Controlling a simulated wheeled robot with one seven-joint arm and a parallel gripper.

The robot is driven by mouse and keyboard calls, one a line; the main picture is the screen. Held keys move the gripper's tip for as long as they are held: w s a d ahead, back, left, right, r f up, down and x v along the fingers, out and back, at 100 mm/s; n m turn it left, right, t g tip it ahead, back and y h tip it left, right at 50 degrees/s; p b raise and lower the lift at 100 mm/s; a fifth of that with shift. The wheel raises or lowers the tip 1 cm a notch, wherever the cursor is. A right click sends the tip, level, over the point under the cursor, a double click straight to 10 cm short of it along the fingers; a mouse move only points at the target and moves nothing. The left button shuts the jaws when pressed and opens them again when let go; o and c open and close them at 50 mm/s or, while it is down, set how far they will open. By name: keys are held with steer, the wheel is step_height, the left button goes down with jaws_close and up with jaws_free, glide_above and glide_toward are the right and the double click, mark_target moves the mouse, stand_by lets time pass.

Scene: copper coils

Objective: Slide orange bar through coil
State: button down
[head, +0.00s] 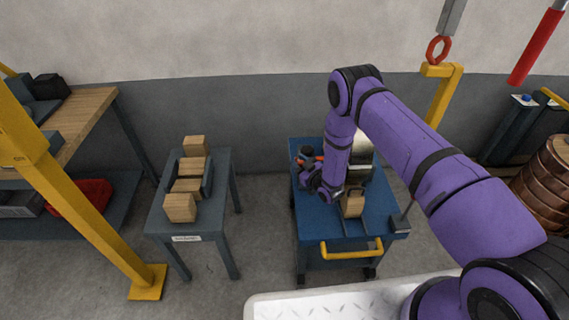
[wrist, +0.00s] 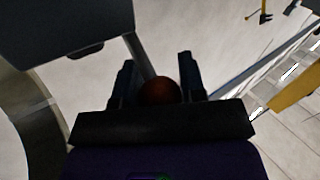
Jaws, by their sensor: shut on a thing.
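My gripper (wrist: 158,88) is shut on a dark reddish round thing, seen end-on between the two fingers in the wrist view; it is probably the end of the orange bar (wrist: 160,91). In the head view a small orange piece (head: 319,158) shows beside my arm above the blue cart; the rest of it is hidden. A pale, shiny rounded body, possibly a coil (head: 362,150), stands on the cart behind my arm and is partly covered. I cannot tell whether the bar is inside it. A curved metallic surface (wrist: 28,105) shows at the left of the wrist view.
The blue cart (head: 375,228) carries wooden blocks (head: 352,206) near its front. A grey table (head: 213,216) with several wooden blocks stands to its left. Stacked copper coils (head: 545,190) stand at the far right. A yellow post (head: 75,210) rises at the left. Bare floor separates table and cart.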

steer(key=shift+d, duration=0.8)
steer(key=c, duration=0.7)
jaws_free()
steer(key=shift+d, duration=0.1)
steer(key=v, duration=1)
steer(key=shift+s+d, duration=0.1)
steer(key=shift+s, duration=0.25)
